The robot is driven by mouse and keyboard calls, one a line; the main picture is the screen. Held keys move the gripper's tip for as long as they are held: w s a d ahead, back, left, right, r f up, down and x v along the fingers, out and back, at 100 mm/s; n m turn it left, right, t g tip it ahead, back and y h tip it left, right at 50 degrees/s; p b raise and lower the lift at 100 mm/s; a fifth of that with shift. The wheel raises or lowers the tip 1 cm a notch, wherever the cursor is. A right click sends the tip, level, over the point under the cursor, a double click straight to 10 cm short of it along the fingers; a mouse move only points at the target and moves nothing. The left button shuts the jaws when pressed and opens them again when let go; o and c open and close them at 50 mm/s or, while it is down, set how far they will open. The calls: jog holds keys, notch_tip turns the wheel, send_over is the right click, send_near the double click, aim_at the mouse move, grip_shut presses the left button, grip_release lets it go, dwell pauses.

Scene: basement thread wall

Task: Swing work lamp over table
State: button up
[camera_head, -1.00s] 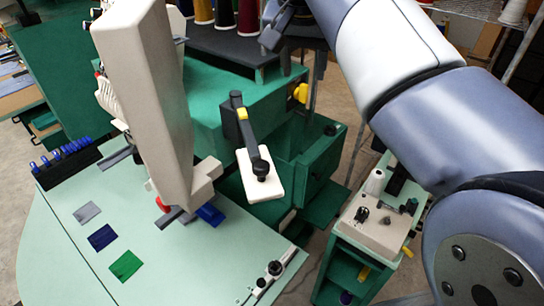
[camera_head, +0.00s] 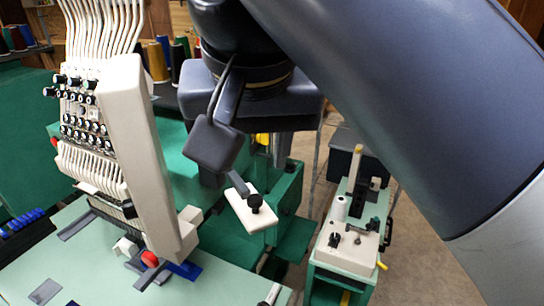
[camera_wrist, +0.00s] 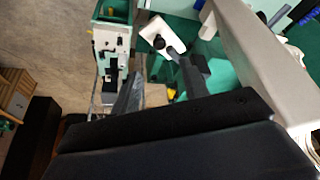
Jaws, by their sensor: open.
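The work lamp (camera_head: 250,212) has a flat cream head with a black knob and a dark arm. It hangs in front of green cabinets, just right of the embroidery machine. In the wrist view the lamp head (camera_wrist: 160,36) shows beyond the fingers. My gripper (camera_head: 214,146) is open and above the lamp, apart from its head as far as I can tell. It hides most of the lamp's arm in the head view. In the wrist view my gripper (camera_wrist: 158,72) has its fingers spread with nothing clearly between them. The pale green table (camera_head: 95,270) lies at lower left.
The cream embroidery machine (camera_head: 140,150) stands close left of my gripper, over the table. A small green cart (camera_head: 345,245) with a white spool stands at right. Coloured thread cones (camera_head: 160,60) stand behind. Bare floor (camera_head: 440,270) shows at lower right.

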aim_at(255, 198)
jog(key=x, duration=0.9)
jog(key=shift+w+f, duration=0.1)
jog(key=shift+f, duration=0.25)
jog(key=shift+c, duration=0.4)
grip_shut()
